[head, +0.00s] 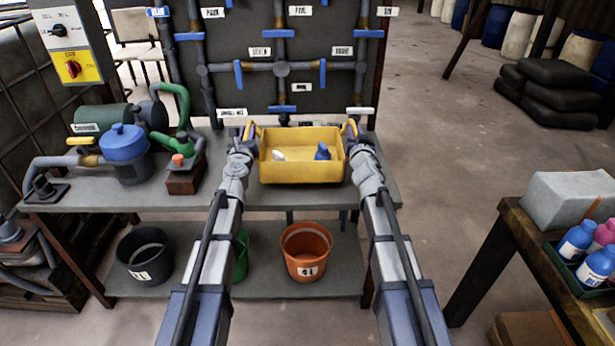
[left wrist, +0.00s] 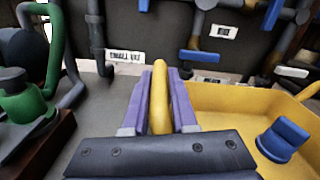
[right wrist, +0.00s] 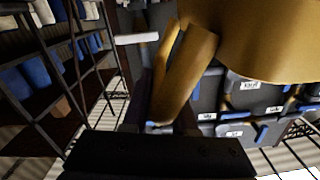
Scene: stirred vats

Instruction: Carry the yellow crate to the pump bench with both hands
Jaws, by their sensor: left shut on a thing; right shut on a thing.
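The yellow crate (head: 302,174) is over the back middle of the pump bench (head: 125,198), in front of the dark pipe panel. It looks level; I cannot tell whether its base touches the bench top. A white thing (head: 279,155) and a blue thing (head: 322,152) are inside. My left gripper (head: 246,134) is shut on the crate's left handle; the left wrist view shows its purple fingers on both sides of the handle (left wrist: 160,95). My right gripper (head: 354,132) is shut on the right handle, which shows close up in the right wrist view (right wrist: 190,75).
A blue-topped pump (head: 124,150), a green pipe (head: 183,103) and a brown block (head: 184,180) stand left of the crate. A black bucket (head: 144,257) and an orange bucket (head: 306,252) sit on the lower shelf. A side table (head: 510,240) with bottles stands at right.

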